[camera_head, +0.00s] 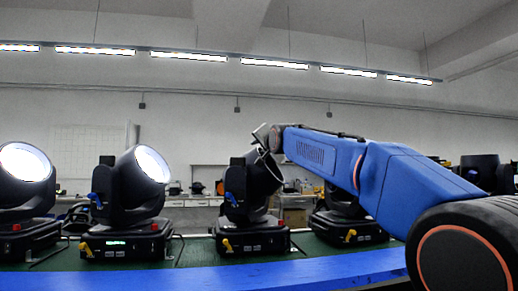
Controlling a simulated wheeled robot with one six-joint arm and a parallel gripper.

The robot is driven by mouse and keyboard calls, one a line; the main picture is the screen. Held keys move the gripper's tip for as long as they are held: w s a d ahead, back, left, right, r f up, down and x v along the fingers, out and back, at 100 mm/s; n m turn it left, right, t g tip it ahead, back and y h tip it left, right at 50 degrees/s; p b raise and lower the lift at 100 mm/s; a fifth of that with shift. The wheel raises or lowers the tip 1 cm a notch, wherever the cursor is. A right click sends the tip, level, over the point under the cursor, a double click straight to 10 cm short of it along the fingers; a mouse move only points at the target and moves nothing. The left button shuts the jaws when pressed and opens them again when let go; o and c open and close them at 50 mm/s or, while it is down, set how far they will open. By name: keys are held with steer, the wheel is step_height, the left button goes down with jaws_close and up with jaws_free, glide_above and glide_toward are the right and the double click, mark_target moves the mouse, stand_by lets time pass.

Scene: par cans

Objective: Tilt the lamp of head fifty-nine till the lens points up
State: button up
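Several black moving-head lamps stand in a row on a green-topped bench. The third lamp from the left (252,192) sits in its yoke on a black base (252,238); its head is tilted, with the lens side turned up and to the right. My gripper (262,138) is at the upper rim of this head, seen edge-on. The fingers are small and partly hidden, so I cannot tell whether they are open, shut or touching the rim. Head numbers are not readable, so I cannot tell which is fifty-nine.
The second lamp (130,185) and the leftmost lamp (27,185) show bright lens faces. Another lamp (345,215) stands partly behind my blue arm. The bench's blue front edge (230,277) runs across the bottom. Black cables lie between the bases.

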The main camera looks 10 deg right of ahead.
steer(key=shift+w, duration=0.1)
jaws_close()
